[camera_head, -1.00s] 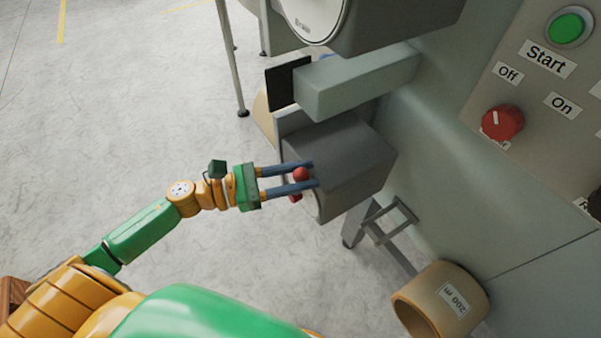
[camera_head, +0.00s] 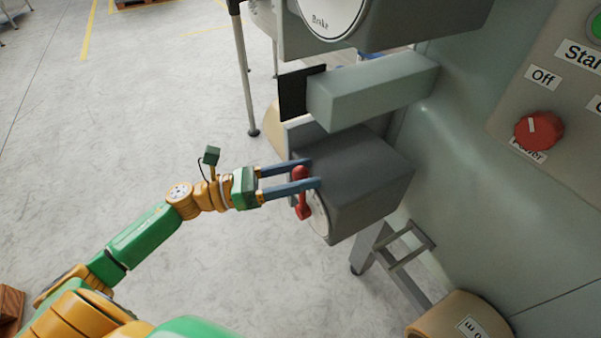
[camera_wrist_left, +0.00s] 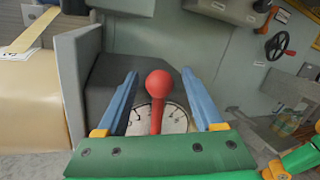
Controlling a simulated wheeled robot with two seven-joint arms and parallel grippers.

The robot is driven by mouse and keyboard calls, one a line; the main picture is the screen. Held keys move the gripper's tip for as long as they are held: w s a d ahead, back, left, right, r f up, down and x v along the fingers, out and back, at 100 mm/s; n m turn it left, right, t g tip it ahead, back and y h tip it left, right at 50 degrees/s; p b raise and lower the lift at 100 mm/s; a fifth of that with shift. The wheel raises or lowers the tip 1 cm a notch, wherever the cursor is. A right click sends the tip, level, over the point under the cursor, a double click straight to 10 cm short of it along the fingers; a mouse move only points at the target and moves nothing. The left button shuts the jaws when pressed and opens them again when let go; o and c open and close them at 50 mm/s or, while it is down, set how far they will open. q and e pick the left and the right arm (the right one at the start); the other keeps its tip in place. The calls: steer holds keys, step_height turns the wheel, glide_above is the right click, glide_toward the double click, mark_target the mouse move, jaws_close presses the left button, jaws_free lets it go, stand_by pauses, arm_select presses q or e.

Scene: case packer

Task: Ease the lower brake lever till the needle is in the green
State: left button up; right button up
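The lower brake lever (camera_head: 302,192) is red with a round knob, on the front of a dark grey box (camera_head: 358,178). My left gripper (camera_head: 314,173) is open, with its two blue fingers on either side of the lever's knob. In the left wrist view the red knob (camera_wrist_left: 159,84) stands between the fingers, with a gap to each. The white dial (camera_head: 319,212) on the box's front shows edge-on in the head view. In the wrist view the dial (camera_wrist_left: 176,120) has black marks; the lever and gripper hide part of it, and I cannot make out needle or green band.
Above the box, a pale green-grey block (camera_head: 375,90) juts out, and an upper dial (camera_head: 330,15) is marked Brake. A red power knob (camera_head: 539,130) sits on the panel at right. A cardboard-coloured roll (camera_head: 450,318) lies below.

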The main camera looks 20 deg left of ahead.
arm_select(q)
steer(key=shift+s+a+f, duration=0.1)
steer(key=shift+a+f, duration=0.05)
steer(key=shift+a, duration=0.05)
steer(key=b+v, duration=0.2)
steer(key=v, duration=0.4)
steer(key=shift+s+a, duration=0.2)
steer(key=shift+a, duration=0.05)
stand_by(1.5)
